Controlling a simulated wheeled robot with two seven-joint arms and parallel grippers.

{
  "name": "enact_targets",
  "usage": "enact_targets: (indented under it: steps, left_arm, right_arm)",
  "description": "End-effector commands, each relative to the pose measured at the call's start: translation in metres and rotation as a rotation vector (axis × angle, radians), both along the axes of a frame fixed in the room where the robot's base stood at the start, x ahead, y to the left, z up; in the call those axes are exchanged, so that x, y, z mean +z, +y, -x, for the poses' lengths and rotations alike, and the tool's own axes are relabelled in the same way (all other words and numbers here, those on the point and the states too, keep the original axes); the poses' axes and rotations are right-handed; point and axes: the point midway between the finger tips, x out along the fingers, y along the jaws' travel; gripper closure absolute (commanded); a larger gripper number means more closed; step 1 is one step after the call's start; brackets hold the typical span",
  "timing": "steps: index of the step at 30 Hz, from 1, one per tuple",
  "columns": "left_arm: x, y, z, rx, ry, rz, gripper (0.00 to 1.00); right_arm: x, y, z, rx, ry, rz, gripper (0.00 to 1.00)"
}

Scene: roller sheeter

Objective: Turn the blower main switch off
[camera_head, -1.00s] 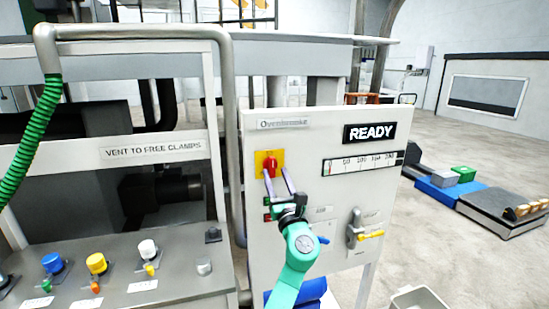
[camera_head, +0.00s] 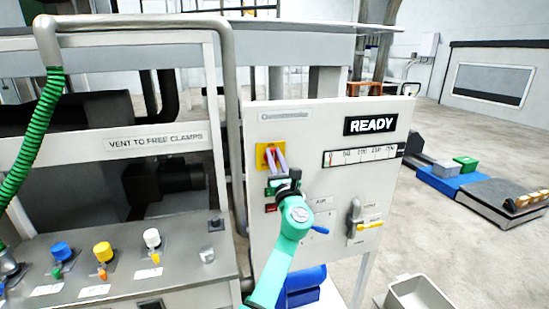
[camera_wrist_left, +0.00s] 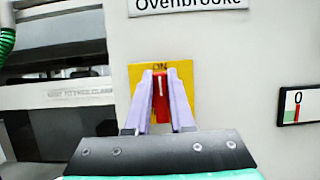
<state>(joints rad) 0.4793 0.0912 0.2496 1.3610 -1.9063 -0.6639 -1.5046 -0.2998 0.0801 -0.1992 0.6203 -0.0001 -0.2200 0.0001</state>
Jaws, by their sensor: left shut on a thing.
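The blower main switch is a red rotary handle (camera_wrist_left: 161,97) on a yellow plate (camera_head: 263,157) at the upper left of the white panel. In the left wrist view the handle stands upright, its white mark pointing up at the word ON. My left gripper (camera_head: 276,153) is at the switch, its two pale purple fingers on either side of the red handle and shut on it. In the head view the fingers hide most of the handle. My right gripper is in neither view.
The white panel (camera_head: 290,230) carries a READY display (camera_head: 370,123), a gauge (camera_head: 360,155), a blue lever (camera_head: 320,229) and a yellow-handled valve (camera_head: 369,226). A console (camera_head: 120,285) with coloured knobs stands at left. A grey bin (camera_head: 422,295) sits at lower right.

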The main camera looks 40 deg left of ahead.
Motion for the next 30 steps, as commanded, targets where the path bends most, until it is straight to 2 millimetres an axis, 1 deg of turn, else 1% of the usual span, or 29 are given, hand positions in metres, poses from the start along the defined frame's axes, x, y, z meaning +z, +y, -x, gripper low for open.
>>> enact_targets:
  steps: [1, 5, 11, 21, 30]
  left_arm:
    - [-0.01, 0.001, -0.001, 0.0, 0.007, 0.012, 1.0]
    - [-0.013, 0.001, -0.001, -0.001, -0.014, 0.03, 1.0]
    - [-0.017, 0.001, 0.0, -0.001, -0.092, 0.087, 1.0]
    - [-0.021, 0.003, 0.002, -0.001, -0.332, 0.253, 1.0]
    - [-0.021, 0.004, 0.004, -0.002, -0.564, 0.416, 1.0]
  right_arm:
    - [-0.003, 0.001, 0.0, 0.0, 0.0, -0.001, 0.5]
    - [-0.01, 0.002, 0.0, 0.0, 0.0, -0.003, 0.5]
    - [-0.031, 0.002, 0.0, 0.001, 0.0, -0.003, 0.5]
    - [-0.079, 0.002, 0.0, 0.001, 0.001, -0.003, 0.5]
    - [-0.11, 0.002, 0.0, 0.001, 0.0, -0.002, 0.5]
